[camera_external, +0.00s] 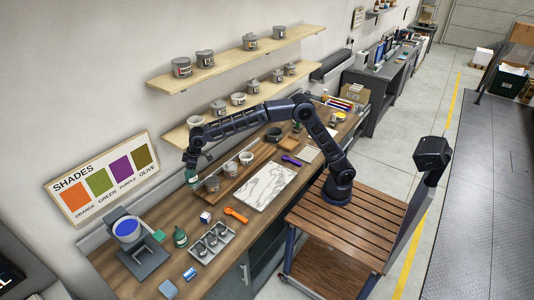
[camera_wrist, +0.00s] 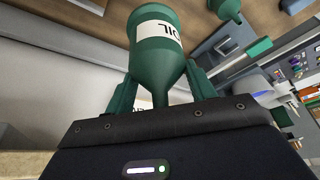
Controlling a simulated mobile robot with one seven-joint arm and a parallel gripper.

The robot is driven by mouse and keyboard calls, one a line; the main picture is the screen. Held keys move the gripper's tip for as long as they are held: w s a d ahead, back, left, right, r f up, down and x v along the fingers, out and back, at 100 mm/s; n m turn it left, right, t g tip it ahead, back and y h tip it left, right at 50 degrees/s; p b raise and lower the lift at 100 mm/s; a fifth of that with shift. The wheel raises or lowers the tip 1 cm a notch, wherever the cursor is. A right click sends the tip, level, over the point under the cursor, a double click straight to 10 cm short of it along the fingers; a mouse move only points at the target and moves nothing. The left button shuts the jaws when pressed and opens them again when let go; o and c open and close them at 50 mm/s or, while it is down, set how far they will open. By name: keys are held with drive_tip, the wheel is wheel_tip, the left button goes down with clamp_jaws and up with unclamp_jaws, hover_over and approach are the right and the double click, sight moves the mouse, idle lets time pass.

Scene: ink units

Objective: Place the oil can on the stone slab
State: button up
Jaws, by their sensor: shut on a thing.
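The oil can (camera_wrist: 152,50) is dark green with a white label reading OIL. In the wrist view my gripper (camera_wrist: 163,92) is shut on its narrow neck, and its wide body extends away from the fingers. In the external view my gripper (camera_external: 190,165) holds the can (camera_external: 192,178) in the air above the back left of the counter, left of the wooden board with pots. The stone slab (camera_external: 265,187) is pale with grey veins and lies flat on the counter, right of my gripper. Its top looks bare.
Wall shelves (camera_external: 240,58) overhang the back.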

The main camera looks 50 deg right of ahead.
drive_tip(key=s+d+f, duration=0.1)
drive_tip(key=s+d, duration=0.5)
drive_tip(key=d, duration=0.4)
drive_tip(key=s+d, duration=0.5)
drive_tip(key=d, duration=0.5)
drive_tip(key=s+d+f, duration=0.1)
drive_tip(key=s+d, duration=0.5)
drive_tip(key=d, duration=0.4)
drive_tip(key=f, duration=1.9)
drive_tip(key=shift+a, duration=0.25)
drive_tip(key=shift+f, duration=0.1)
drive_tip(key=o, duration=1.6)
drive_tip(key=shift+f, duration=0.1)
drive_tip(key=shift+o, duration=0.2)
drive_tip(key=v, duration=1.2)
